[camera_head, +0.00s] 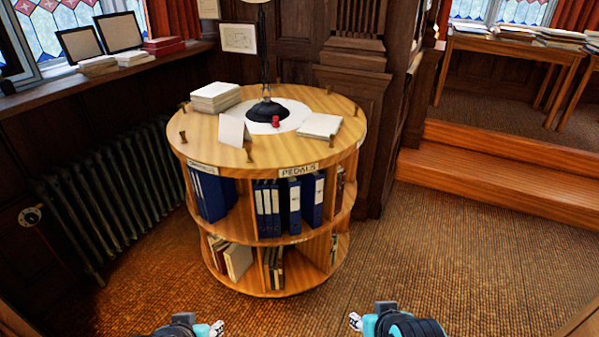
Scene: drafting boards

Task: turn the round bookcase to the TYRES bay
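The round bookcase (212,158) stands left of centre, a wooden two-tier drum with open bays. The label facing me reads PEDALS (298,170); its bay holds blue binders (291,207). Another label (201,167) to the left is too small to read, above more blue binders (209,194). No TYRES label is legible. Several short dark pegs (249,154) stand around the top's rim. My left gripper (217,328) and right gripper (355,321) are low at the bottom edge, apart from the bookcase. Neither holds anything visible; their finger openings are unclear.
On the bookcase top are a lamp base (267,110), a paper stack (215,97), a folded card (234,131) and a small red object (275,121). A radiator (115,190) is at left, wooden steps (500,165) at right. The carpet (430,260) in front is clear.

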